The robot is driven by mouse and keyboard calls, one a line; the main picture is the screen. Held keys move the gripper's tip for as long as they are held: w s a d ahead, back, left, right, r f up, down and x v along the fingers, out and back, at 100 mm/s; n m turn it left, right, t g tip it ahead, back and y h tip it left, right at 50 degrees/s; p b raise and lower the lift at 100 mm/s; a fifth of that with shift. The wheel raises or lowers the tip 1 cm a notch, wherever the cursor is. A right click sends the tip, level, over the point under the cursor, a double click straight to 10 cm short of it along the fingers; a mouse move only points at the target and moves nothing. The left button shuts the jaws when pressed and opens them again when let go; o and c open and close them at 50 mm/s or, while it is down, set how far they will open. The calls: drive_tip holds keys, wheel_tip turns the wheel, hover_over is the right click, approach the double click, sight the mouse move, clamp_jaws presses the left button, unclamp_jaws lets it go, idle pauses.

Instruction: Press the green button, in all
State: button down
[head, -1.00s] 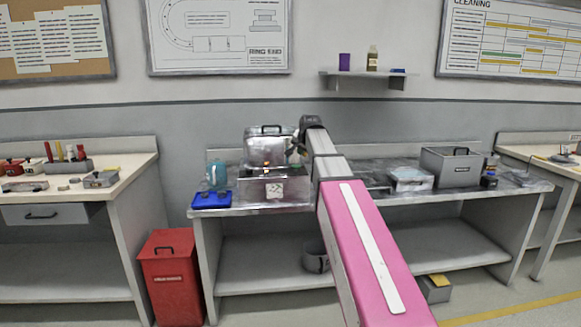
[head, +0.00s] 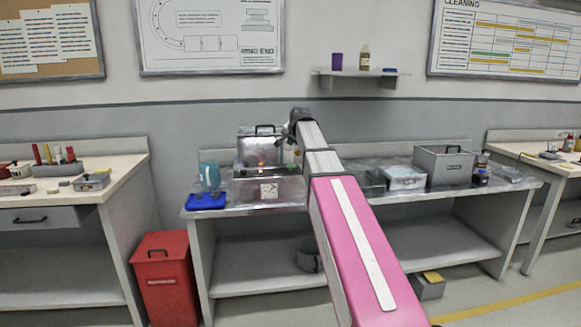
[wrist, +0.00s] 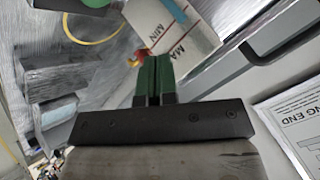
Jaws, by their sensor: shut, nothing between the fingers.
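A shiny metal machine (head: 268,190) with a small orange light stands on the left part of the middle bench. My gripper (wrist: 157,62) has dark green fingers, shut together with nothing between them. In the head view the gripper (head: 291,146) is small, at the machine's upper right, and partly hidden by my wrist. In the wrist view a round green shape (wrist: 77,3), possibly the green button, is cut off by the top edge, up and left of the fingertips.
A white panel marked MAX and MIN (wrist: 168,32) and a small red-yellow piece (wrist: 134,61) lie close beyond the fingertips. A blue tray (head: 206,201) is left of the machine; a grey box (head: 443,167) stands to the right. A red bin (head: 166,275) is on the floor.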

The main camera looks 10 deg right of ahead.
sight(292, 165)
drive_tip(key=shift+f, duration=3.35)
drive_tip(key=shift+f, duration=0.15)
drive_tip(key=shift+f, duration=0.25)
drive_tip(key=shift+f, duration=0.8)
idle(0.5)
drive_tip(key=shift+r, duration=1.25)
drive_tip(key=shift+r, duration=2.5)
